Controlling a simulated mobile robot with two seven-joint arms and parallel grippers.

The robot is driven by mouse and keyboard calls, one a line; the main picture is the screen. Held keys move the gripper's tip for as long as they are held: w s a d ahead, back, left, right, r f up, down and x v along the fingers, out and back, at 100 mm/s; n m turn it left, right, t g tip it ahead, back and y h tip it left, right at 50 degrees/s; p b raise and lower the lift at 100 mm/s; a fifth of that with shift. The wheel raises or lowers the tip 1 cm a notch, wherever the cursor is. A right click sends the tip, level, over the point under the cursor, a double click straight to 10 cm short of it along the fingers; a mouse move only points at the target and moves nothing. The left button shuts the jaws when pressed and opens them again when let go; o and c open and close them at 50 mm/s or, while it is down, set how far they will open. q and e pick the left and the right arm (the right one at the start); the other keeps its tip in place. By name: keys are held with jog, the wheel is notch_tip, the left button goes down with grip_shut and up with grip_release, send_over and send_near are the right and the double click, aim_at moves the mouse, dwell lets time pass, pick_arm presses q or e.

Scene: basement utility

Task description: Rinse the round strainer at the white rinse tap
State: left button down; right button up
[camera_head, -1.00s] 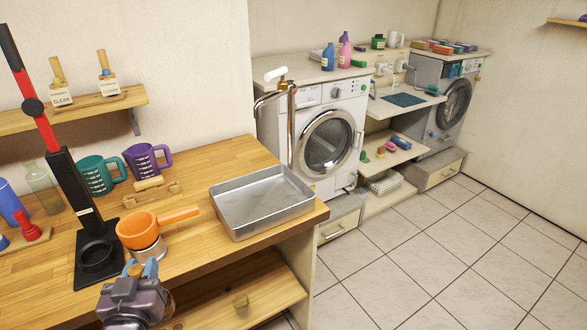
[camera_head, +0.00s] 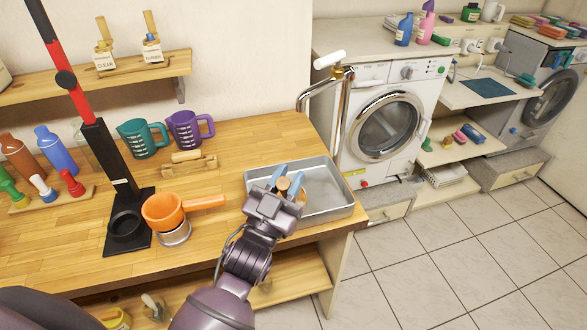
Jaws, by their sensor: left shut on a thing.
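The white rinse tap (camera_head: 330,59) has a white top handle on a metal pipe, and its curved spout reaches left at the back of the grey metal tray (camera_head: 341,211). My left gripper (camera_head: 290,184), with blue fingertips, is over the left part of the tray, below and in front of the spout. It is shut on a small brown-orange, handle-like thing (camera_head: 284,184). The gripper hides most of it, so I cannot tell whether it is the round strainer. An orange pan (camera_head: 163,211) with a long handle sits on a round metal stand, left of the gripper. My right gripper is not in view.
A black stand (camera_head: 118,185) with a red upper part rises at the left. Teal (camera_head: 142,138) and purple (camera_head: 186,129) jugs and a small wooden rack (camera_head: 188,164) stand behind the pan. Bottles are at the far left. The counter's right edge lies just past the tray.

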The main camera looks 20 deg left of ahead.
pick_arm(q)
jog(key=shift+w+a+h, duration=0.1)
jog(key=shift+h, duration=0.2)
jog(key=shift+w+f+b, duration=0.1)
jog(key=shift+w+b, duration=0.1)
jog(key=shift+b, duration=0.1)
jog(key=shift+w+a+f, duration=0.1)
jog(key=shift+w, duration=0.3)
jog(key=shift+w+a+f+b, duration=0.1)
jog(key=shift+w+f+b, duration=0.1)
jog(key=shift+w+b, duration=0.65)
jog(key=shift+w+a+f+b, duration=0.1)
jog(key=shift+w+f+b, duration=0.15)
jog(key=shift+w, duration=0.65)
jog(key=shift+w+a+f+b, duration=0.1)
jog(key=shift+w+b, duration=0.15)
jog(key=shift+w, duration=0.65)
jog(key=w+f+b, duration=0.1)
jog(key=w+b, duration=0.1)
jog(key=w, duration=0.4)
jog(key=shift+w+a, duration=0.3)
jog(key=shift+a, duration=0.15)
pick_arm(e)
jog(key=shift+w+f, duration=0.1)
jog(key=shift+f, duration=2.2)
